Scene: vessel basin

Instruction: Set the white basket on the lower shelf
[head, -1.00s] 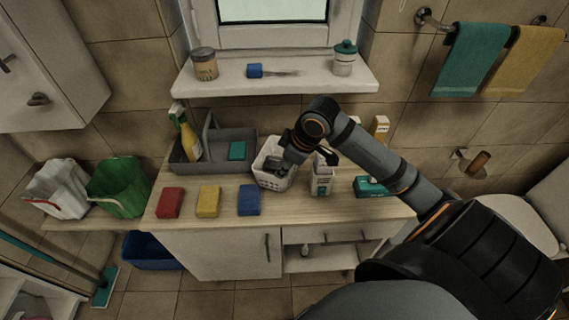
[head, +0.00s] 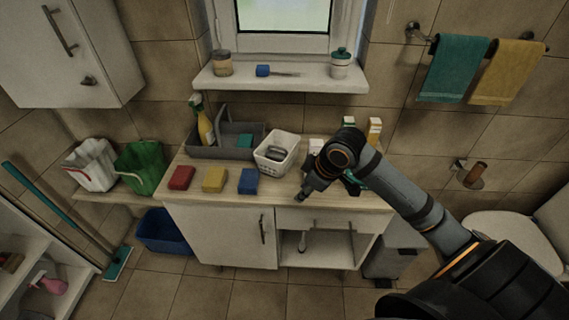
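The white basket (head: 290,165) stands upright on the wooden counter, behind and right of the blue sponge. Something grey shows inside it. My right gripper (head: 303,197) points down near the counter's front edge, right of and in front of the basket and apart from it. Its fingers are small and dark, so I cannot tell whether they are open. A low open compartment (head: 325,252) lies under the counter's drawer, with a small pale bottle inside. Another shelf unit (head: 45,268) stands at the lower left. My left gripper is not in view.
Red (head: 181,178), yellow (head: 214,179) and blue (head: 248,181) sponges lie along the counter's front. A grey caddy (head: 205,153) stands behind them. Bottles and a teal box behind my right arm are partly hidden. A grey bin (head: 382,264) stands right of the cabinet.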

